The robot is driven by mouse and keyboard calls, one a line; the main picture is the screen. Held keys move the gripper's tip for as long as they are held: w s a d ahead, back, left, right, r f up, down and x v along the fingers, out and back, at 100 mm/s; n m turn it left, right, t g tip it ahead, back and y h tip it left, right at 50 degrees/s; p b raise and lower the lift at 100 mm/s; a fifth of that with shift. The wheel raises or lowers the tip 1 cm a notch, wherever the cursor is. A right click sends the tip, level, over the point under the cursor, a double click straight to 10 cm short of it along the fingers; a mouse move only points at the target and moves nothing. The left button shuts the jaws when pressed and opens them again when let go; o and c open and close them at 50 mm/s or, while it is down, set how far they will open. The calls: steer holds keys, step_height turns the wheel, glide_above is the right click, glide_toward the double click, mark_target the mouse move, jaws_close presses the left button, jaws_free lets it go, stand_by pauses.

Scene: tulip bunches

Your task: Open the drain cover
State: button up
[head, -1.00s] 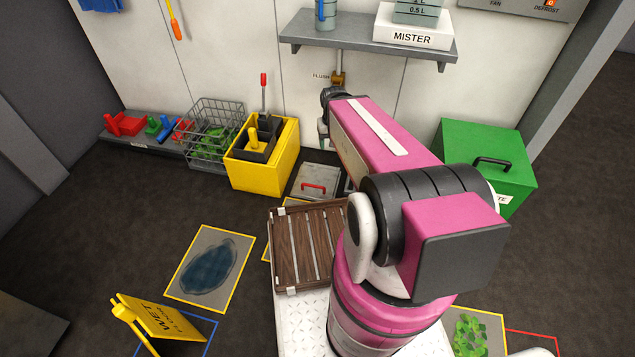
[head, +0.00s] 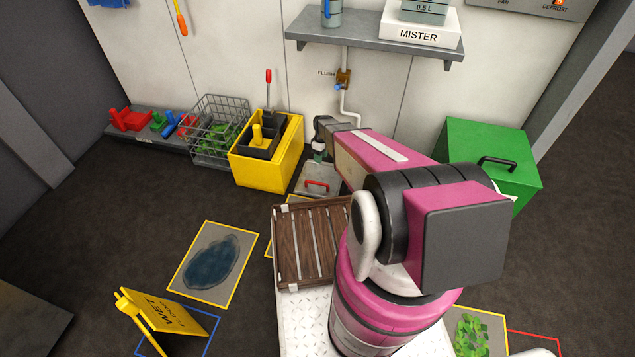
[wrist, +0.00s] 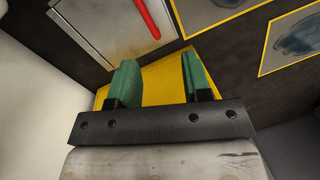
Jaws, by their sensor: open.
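The drain cover (head: 322,174) is a flat grey plate with a red handle (head: 317,184), on the floor by the back wall, right of the yellow box. It lies flat and looks closed. In the wrist view the plate (wrist: 95,30) and its red handle (wrist: 148,18) are at the top left, beyond the fingertips. My gripper (head: 319,152) hangs above the far side of the cover, partly behind my arm. In the wrist view my gripper (wrist: 160,72) has its green fingers apart with nothing between them. It does not touch the handle.
The yellow box (head: 265,165) with black bins stands close left of the cover. A wooden slatted crate (head: 312,240) is in front. A wall pipe with a brass valve (head: 343,77) is behind, below a shelf (head: 375,50). A green bin (head: 490,165) stands to the right.

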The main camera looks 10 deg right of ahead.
steer(key=f+n, duration=0.1)
steer(key=f, duration=0.5)
steer(key=w+a+f+n, duration=0.1)
steer(key=f, duration=0.6)
steer(key=w+f, duration=0.1)
steer(key=f, duration=0.6)
steer(key=shift+a+f+n, duration=0.15)
steer(key=shift+f+n, duration=0.05)
steer(key=shift+n, duration=0.2)
steer(key=shift+c, duration=0.2)
jaws_close()
